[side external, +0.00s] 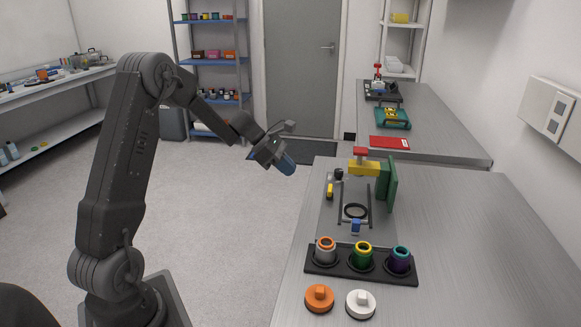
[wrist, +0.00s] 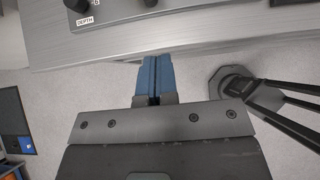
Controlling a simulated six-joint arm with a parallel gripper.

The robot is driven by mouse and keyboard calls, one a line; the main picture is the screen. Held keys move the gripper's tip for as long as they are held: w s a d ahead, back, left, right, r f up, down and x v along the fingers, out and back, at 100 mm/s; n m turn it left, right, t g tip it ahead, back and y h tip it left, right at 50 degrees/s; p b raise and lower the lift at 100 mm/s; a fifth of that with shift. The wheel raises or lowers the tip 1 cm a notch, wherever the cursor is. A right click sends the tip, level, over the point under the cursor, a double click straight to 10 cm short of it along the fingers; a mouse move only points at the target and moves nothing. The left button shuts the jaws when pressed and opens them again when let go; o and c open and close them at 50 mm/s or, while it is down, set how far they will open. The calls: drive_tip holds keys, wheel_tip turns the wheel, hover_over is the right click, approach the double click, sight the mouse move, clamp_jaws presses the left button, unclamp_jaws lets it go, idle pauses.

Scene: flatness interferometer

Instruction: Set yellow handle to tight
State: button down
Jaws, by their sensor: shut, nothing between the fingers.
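A small yellow handle (side external: 330,190) sits on the left edge of the grey instrument plate (side external: 327,225), near a black knob (side external: 339,173). Its setting marks are too small to read. My gripper (side external: 286,165), with blue fingers, hangs over the floor left of the bench, apart from the handle. In the wrist view its fingers (wrist: 154,80) are together with nothing between them. That view shows the plate's edge with a knob (wrist: 77,5) labelled DEPTH; the yellow handle is not visible there.
A yellow arm (side external: 365,169) with a red top and a green upright plate (side external: 391,185) stand at the instrument's back. A black rack (side external: 312,268) with several coloured rings stands in front, then orange (side external: 319,298) and white (side external: 361,304) knobbed discs. The bench's right side is clear.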

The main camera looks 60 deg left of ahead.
sight(327, 193)
drive_tip(key=x, duration=0.7)
drive_tip(key=shift+d+f, duration=0.1)
drive_tip(key=shift+f, duration=0.05)
drive_tip(key=shift+w+d, duration=0.85)
drive_tip(key=shift+w, duration=0.05)
drive_tip(key=shift+w+d+r, duration=0.2)
drive_tip(key=shift+w+d, duration=0.25)
drive_tip(key=shift+w, duration=0.05)
drive_tip(key=shift+s+d+n+t+y, duration=0.1)
drive_tip(key=shift+d+n+t+y, duration=0.2)
drive_tip(key=shift+n, duration=0.35)
drive_tip(key=shift+s+d+n+t+y, duration=0.1)
drive_tip(key=shift+n+t+y, duration=0.2)
drive_tip(key=shift+n+y, duration=0.3)
drive_tip(key=shift+d+n, duration=0.1)
drive_tip(key=shift+n, duration=0.25)
drive_tip(key=shift+d, duration=0.1)
drive_tip(key=shift+w+d, duration=0.1)
drive_tip(key=shift+d, duration=0.6)
drive_tip(key=shift+w+d, duration=0.45)
drive_tip(key=shift+d, duration=0.2)
